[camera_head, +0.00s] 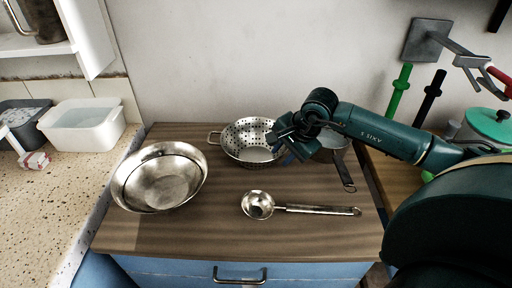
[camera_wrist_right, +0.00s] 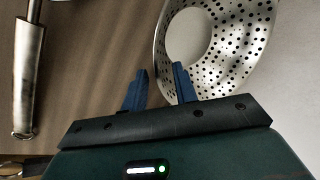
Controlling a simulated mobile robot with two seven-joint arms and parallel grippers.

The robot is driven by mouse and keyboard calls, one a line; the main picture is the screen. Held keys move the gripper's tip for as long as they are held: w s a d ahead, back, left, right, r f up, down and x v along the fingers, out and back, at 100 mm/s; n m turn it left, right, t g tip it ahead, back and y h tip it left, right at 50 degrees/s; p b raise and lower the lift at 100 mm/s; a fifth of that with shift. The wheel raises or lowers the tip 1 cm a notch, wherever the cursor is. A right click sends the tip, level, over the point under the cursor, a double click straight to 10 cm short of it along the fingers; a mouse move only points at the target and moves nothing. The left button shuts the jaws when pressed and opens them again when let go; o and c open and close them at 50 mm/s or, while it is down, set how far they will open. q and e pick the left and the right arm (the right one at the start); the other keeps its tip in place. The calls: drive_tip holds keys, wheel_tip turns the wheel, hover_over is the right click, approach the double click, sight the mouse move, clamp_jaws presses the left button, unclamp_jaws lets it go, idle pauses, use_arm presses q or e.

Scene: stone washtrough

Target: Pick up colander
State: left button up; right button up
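The colander (camera_head: 243,137) is a perforated metal bowl with loop handles, standing at the back middle of the wooden counter. In the wrist view its perforated wall (camera_wrist_right: 232,45) fills the upper right. My right gripper (camera_head: 283,154) is over the colander's right side in the head view and hides part of it. In the wrist view the two blue fingers of the right gripper (camera_wrist_right: 158,78) are apart, with the colander's rim beside the right finger. I cannot tell whether they touch. My left gripper is not in view.
Metal bowls (camera_head: 160,178) sit at the left of the counter. A ladle (camera_head: 300,208) lies in front of the colander. A pan-like item with a dark handle (camera_head: 343,172) is just right of my gripper.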

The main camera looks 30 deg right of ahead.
sight(277, 159)
drive_tip(key=shift+a+x, duration=0.2)
drive_tip(key=shift+x, duration=1.65)
drive_tip(key=shift+w, duration=0.1)
clamp_jaws()
drive_tip(key=shift+r, duration=0.1)
